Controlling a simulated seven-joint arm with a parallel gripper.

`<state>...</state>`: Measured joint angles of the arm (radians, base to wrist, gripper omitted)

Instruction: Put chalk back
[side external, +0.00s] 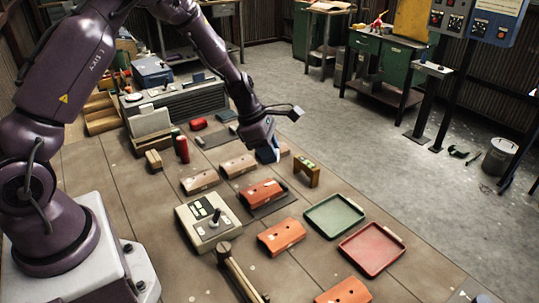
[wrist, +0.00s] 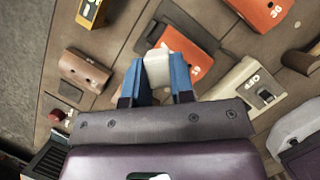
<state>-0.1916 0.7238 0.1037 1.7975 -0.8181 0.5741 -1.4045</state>
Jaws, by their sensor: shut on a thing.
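My gripper (side external: 268,153) is above the middle of the table in the side external view. Its blue fingers (wrist: 158,78) point down and are shut on a small white block (wrist: 157,66), which looks like the chalk. In the side external view the chalk cannot be made out. In the wrist view the fingers and chalk overlap an orange block (wrist: 190,60) on a dark mat (wrist: 178,20). Contact between the chalk and anything below cannot be told.
Tan blocks (side external: 199,180), orange blocks (side external: 281,237) and a control box with a joystick (side external: 195,232) cover the table. A green tray (side external: 335,216) and a red tray (side external: 371,250) lie at right. A small wooden stand (side external: 307,171) is near the gripper.

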